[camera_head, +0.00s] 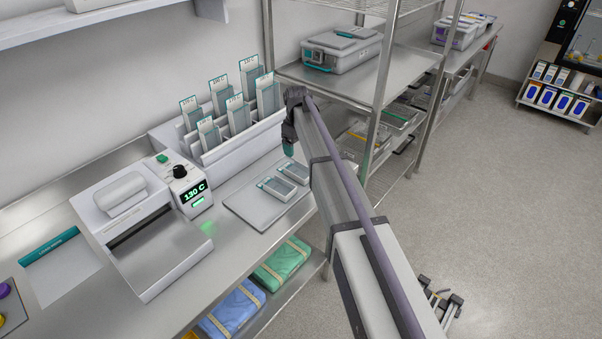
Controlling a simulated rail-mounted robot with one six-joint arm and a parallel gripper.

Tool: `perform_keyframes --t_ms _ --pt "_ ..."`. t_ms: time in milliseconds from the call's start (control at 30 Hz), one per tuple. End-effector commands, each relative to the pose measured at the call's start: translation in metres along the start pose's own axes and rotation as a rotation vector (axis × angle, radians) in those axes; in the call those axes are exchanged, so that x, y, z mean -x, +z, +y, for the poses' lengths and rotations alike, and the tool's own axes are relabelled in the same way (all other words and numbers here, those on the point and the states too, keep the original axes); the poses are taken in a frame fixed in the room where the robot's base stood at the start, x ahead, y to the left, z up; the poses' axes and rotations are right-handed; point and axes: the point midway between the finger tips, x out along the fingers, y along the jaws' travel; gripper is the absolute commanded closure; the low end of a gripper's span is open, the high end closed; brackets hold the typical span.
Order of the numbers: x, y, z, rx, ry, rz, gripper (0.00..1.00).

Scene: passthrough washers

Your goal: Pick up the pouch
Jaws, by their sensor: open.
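Two flat pouches with clear fronts and pale teal edges lie side by side on a grey tray (246,206) on the steel counter. The nearer pouch (277,188) is left of the farther pouch (295,173). My gripper (289,149) points down above the far end of the tray, apart from both pouches. It is open and nothing shows in it. Its fingers are small and partly hidden by my arm, which comes in from the lower right. Several more pouches (239,114) stand upright in a white rack behind the tray.
A white heat sealer (148,222) with a display reading 130 C stands left of the tray. Steel wire shelving (375,95) with a lidded grey container (341,52) rises behind my arm. Green and blue folded bundles (282,262) lie on the lower shelf. Open floor is at right.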

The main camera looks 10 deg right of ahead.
Motion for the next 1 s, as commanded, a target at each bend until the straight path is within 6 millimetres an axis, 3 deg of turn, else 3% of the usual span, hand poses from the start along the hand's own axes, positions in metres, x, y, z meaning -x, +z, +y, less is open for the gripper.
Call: perform_keyframes --t_ms 133,400,600,833,1000 --pt "-0.009 0.002 -0.001 0.002 0.0 0.0 0.21" --pt "-0.059 0.002 -0.002 0.0 0.0 0.0 0.21" --pt "-0.062 0.002 -0.002 0.0 0.0 0.0 0.21" --pt "-0.107 0.001 -0.004 -0.001 0.0 0.0 0.21" --pt "-0.109 0.001 -0.004 -0.001 0.0 0.0 0.21"
